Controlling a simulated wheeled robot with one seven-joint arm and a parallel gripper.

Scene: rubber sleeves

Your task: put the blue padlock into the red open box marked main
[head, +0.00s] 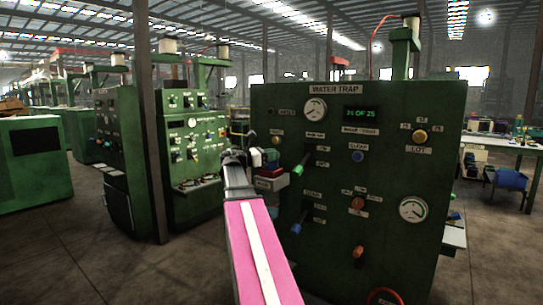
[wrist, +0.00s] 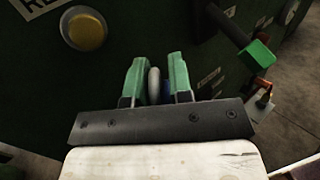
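My gripper (wrist: 156,76) has two green fingers, closed around a padlock. In the wrist view the padlock's grey shackle (wrist: 153,84) and a sliver of its blue body (wrist: 167,91) show between the fingers; the rest is hidden. In the head view my gripper (head: 263,157) is at the left edge of the green panel, just above a small red box (head: 279,180). My arm hides part of this area, and the box's inside cannot be seen.
The green water trap panel (head: 340,190) carries gauges, buttons and a green-tipped lever (head: 298,170) close to the red box. The wrist view shows a brass button (wrist: 83,28) and a green handle (wrist: 261,53). Another green machine (head: 190,140) stands behind, left.

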